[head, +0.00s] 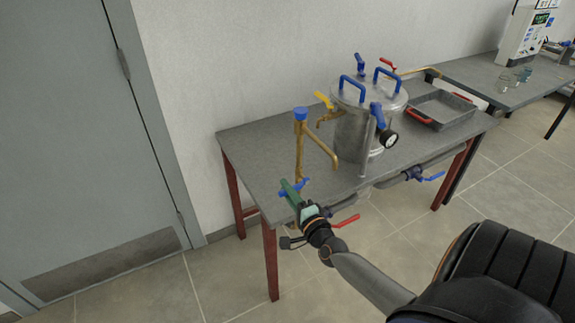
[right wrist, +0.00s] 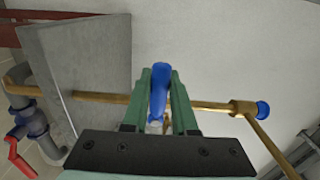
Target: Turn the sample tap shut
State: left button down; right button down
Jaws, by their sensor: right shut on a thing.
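A brass standpipe (head: 299,150) rises at the left front part of the table, with a blue cap on top and a side pipe going down to the right. Near its foot is a tap with a blue handle (head: 300,185). My right gripper (head: 290,190), with green fingers, is shut on this blue handle. In the right wrist view the blue handle (right wrist: 159,90) stands between the two green fingers, in front of the brass pipe (right wrist: 105,97). The tap's body is mostly hidden behind the handle and fingers. My left gripper is not in view.
A steel vessel (head: 352,135) with blue handles and a gauge (head: 389,139) stands on the grey table (head: 255,150). A yellow-handled tap (head: 323,100) is close by. A red-handled valve (head: 346,221) sits below the front edge, a blue-handled one (head: 430,177) further right. A tray (head: 440,110) lies at the right.

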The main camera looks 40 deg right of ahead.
jog(key=c, duration=0.7)
grip_release()
jog(key=b+v, duration=0.1)
jog(key=v, duration=1.1)
jog(key=shift+s+a, duration=0.15)
jog(key=shift+s, duration=0.15)
